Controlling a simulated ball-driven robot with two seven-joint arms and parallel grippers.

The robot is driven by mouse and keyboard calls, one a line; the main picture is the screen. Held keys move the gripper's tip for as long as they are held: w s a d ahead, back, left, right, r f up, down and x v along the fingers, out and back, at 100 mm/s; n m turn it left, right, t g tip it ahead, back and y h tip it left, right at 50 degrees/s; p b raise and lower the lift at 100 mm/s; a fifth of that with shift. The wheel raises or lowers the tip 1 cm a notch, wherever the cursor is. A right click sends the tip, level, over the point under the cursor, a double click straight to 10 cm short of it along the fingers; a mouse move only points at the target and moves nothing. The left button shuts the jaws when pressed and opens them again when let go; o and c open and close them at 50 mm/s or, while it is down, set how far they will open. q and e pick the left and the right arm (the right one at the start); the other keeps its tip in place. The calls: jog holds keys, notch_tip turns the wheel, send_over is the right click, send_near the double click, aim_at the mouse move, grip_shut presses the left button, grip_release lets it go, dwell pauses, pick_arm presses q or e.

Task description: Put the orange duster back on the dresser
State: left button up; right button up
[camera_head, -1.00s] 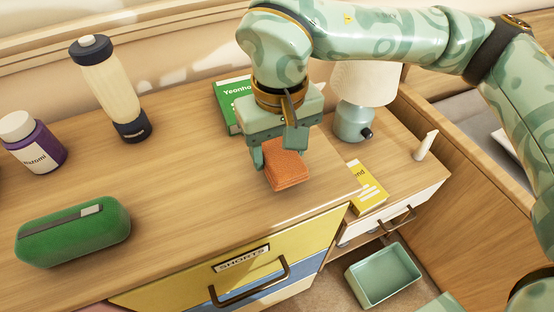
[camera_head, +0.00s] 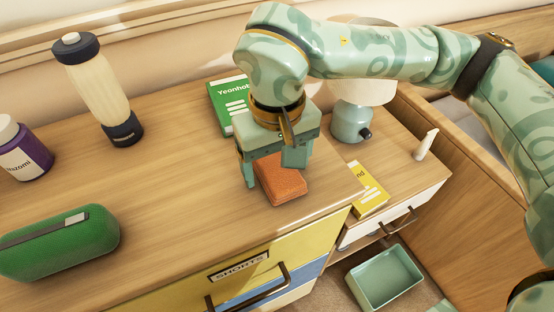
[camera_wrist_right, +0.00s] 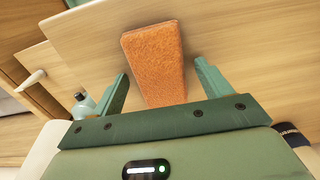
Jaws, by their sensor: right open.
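The orange duster (camera_head: 281,182) lies on the wooden top of the dresser (camera_head: 170,215), close to its front right edge. It also shows in the right wrist view (camera_wrist_right: 155,62), between and beyond the two fingers. My right gripper (camera_head: 273,172) is open just above and behind the duster, with a finger on either side and a gap to the duster visible in the wrist view (camera_wrist_right: 160,85). My left gripper is not in view.
A green book (camera_head: 230,105) lies behind the gripper. A bottle (camera_head: 98,90), a purple jar (camera_head: 22,150) and a green speaker (camera_head: 58,242) stand at left. A lower nightstand at right holds a lamp (camera_head: 350,122) and a yellow box (camera_head: 368,192). A green bin (camera_head: 385,277) is below.

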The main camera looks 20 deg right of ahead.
aim_at(277, 165)
pick_arm(q)
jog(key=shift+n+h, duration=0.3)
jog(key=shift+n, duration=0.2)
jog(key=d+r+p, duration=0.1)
jog(key=p, duration=0.1)
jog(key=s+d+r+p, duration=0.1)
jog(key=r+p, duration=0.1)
jog(key=p, duration=0.1)
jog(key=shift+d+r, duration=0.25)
pick_arm(e)
notch_tip(277, 165, up, 12)
